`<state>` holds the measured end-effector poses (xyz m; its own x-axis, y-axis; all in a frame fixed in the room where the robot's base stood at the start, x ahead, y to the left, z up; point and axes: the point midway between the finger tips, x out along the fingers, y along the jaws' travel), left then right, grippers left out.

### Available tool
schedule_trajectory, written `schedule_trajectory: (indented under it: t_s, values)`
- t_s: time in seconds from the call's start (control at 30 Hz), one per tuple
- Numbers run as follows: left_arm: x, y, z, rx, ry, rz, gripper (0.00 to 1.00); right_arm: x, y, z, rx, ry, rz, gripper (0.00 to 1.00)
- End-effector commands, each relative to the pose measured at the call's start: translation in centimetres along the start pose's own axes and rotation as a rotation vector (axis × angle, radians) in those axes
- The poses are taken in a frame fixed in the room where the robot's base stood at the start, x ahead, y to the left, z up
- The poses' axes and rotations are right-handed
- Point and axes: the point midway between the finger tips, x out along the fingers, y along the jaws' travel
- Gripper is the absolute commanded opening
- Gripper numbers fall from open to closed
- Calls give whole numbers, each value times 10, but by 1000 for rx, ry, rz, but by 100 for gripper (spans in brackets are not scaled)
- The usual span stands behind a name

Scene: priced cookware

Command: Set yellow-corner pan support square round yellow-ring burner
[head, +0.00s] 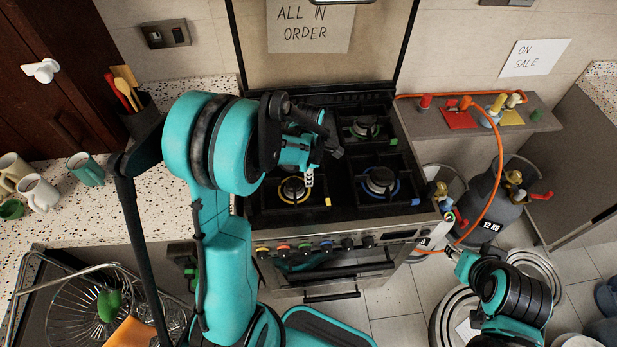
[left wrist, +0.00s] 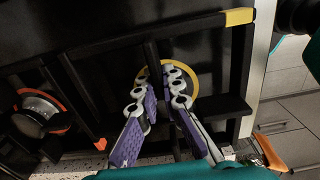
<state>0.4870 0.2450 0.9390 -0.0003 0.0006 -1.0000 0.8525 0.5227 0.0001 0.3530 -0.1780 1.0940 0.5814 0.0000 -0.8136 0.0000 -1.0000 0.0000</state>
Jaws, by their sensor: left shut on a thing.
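The yellow-ring burner (head: 293,191) is at the front left of the black hob. Its ring also shows in the left wrist view (left wrist: 192,77), partly hidden behind my fingers. The black pan support (left wrist: 240,65) has one yellow corner, seen at the top right of the left wrist view and in the head view (head: 328,202). My left gripper (head: 309,179) is over this burner, shut on a black bar of the pan support. The support's bars lie around the ring; whether it rests flat is hard to tell. My right gripper (head: 452,253) is low at the right, its fingers unclear.
A blue-ring burner (head: 380,182) is to the right and a green-ring burner (head: 364,128) behind. An orange-ring burner (left wrist: 40,112) shows in the left wrist view. Knobs (head: 305,247) line the stove front. Gas cylinders (head: 485,205) with an orange hose stand to the right.

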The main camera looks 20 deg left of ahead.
Motion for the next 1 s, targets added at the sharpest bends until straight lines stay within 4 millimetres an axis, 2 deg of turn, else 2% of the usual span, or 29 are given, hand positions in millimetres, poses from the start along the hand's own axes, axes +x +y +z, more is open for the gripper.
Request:
schedule_trajectory:
  t_s: [0.43,1.0]
  values:
    - [8,0,0,0,0,0,0,7,0,5,0,0,0,40]
    - [8,0,0,0,0,0,0,9,0,6,0,0,0,40]
